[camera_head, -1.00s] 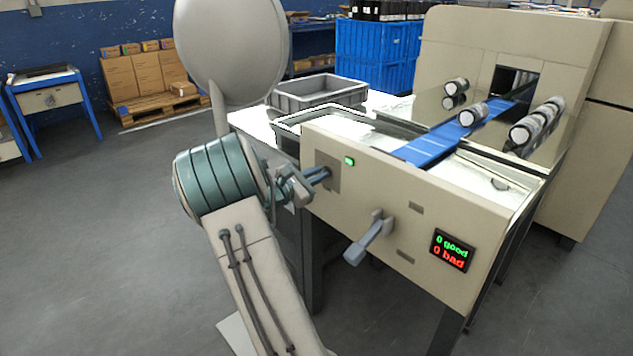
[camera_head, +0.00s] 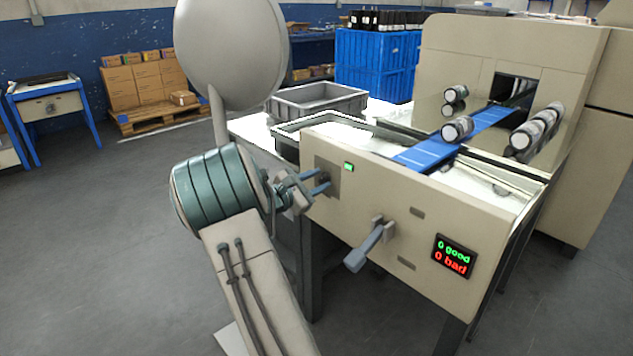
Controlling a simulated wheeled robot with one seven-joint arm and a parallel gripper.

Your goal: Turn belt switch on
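The front panel (camera_head: 395,250) of the machine carries a lit green indicator (camera_head: 348,167) and a switch on a grey plate (camera_head: 333,186). The switch itself is dark and partly hidden by my fingers. My gripper (camera_head: 325,181) is in front of this plate with its two fingers spread apart, one above the other. It looks open and empty, a little off the panel.
A grey lever (camera_head: 367,249) sticks out of the panel. A display (camera_head: 453,256) reads 0 good, 0 bad. Other rolls (camera_head: 533,133) lie beside the belt. A grey crate (camera_head: 318,101) stands behind the panel. Open floor lies to the left.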

